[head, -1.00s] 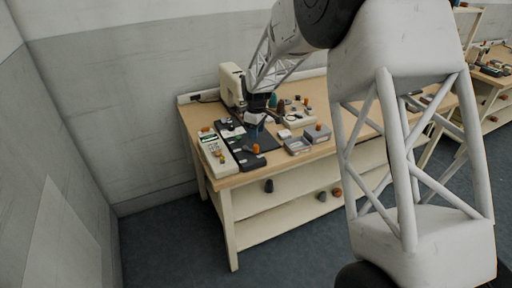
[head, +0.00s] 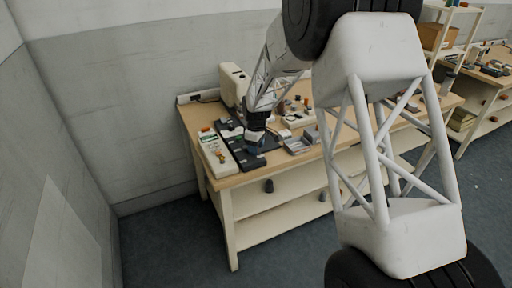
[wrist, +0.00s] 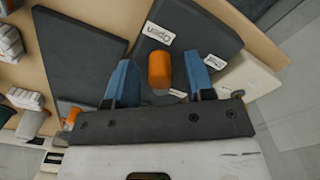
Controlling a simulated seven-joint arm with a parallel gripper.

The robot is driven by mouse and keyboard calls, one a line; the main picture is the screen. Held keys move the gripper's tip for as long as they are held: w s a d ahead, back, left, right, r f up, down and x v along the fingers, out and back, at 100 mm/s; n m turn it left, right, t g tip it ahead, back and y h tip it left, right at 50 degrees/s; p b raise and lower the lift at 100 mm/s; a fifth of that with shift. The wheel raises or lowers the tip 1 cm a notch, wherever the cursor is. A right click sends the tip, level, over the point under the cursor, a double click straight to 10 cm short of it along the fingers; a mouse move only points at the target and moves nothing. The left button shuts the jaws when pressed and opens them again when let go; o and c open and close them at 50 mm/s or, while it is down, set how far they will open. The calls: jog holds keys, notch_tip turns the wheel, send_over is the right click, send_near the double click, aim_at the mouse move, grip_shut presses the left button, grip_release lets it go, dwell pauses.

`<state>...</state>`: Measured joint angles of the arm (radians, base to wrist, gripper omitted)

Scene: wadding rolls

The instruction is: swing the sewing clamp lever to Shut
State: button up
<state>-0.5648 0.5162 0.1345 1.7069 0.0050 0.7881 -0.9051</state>
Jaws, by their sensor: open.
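The sewing clamp lever shows in the wrist view as an orange knob (wrist: 160,68) over a dark board (wrist: 205,25). A white label reading "Open" (wrist: 159,35) lies just beyond the knob. A second label (wrist: 211,61) lies right of it, its word hard to read, and a third is partly hidden below the knob. My gripper (wrist: 158,62) is open, with one blue finger on each side of the knob. Gaps show between the knob and both fingers. In the head view my gripper (head: 255,146) is low over the dark board and hides the knob.
The wooden bench (head: 228,181) carries a cream sewing machine (head: 233,85) at the back. A pale panel (head: 214,153) lies left of the board, and grey boxes (head: 297,145) stand to the right. Another dark plate (wrist: 75,55) lies left in the wrist view.

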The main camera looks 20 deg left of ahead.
grip_shut()
dwell(0.3)
jog(key=shift+s+a+m, duration=0.15)
jog(key=shift+s+m, duration=0.2)
jog(key=shift+m, duration=0.4)
jog(key=shift+s+a+m, duration=0.15)
jog(key=shift+s+m, duration=0.2)
jog(key=shift+m, duration=0.4)
jog(key=m, duration=0.1)
jog(key=s+a+m, duration=0.1)
jog(key=m, duration=0.1)
jog(key=shift+s, duration=0.1)
jog(key=m, duration=0.1)
jog(key=a+m, duration=0.1)
jog(key=m, duration=0.1)
jog(key=shift+s, duration=0.4)
jog(key=shift+s+a+m, duration=0.1)
jog(key=shift+a+m, duration=0.25)
jog(key=shift+m, duration=0.4)
jog(key=shift+s+a+m, duration=0.1)
jog(key=shift+a+m, duration=0.2)
jog(key=shift+m, duration=0.45)
